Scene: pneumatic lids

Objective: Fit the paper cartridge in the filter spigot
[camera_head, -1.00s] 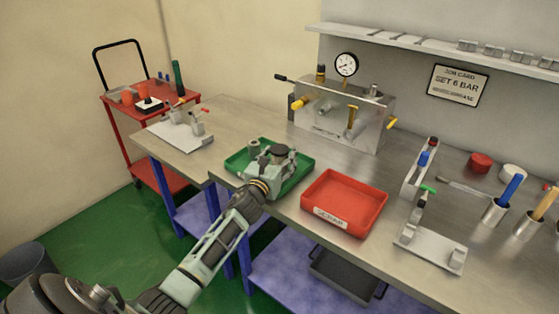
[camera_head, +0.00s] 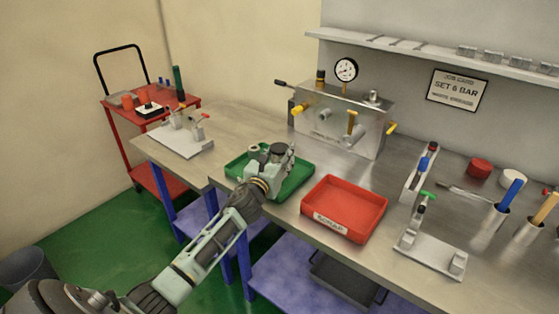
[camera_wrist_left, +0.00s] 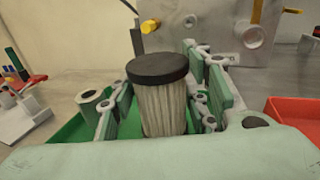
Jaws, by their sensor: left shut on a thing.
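The paper cartridge (camera_wrist_left: 163,105) is a pale pleated cylinder with a black end cap, upright in the left wrist view. My left gripper (camera_wrist_left: 165,118) is shut on it, with green fingers on both sides. In the head view, my left gripper (camera_head: 272,160) is over the green tray (camera_head: 308,182), and the cartridge is mostly hidden by it. A round stub that looks like the filter spigot shows on the front of the metal block (camera_head: 320,119); it also shows in the left wrist view (camera_wrist_left: 255,37). The cartridge is apart from it. My right gripper is not in view.
A small grey ring-shaped part (camera_wrist_left: 93,98) is in the green tray. A red tray (camera_head: 345,207) lies to the right. Brass and yellow fittings, a black lever and a gauge (camera_head: 346,69) project from the block. Bare bench lies between green tray and block.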

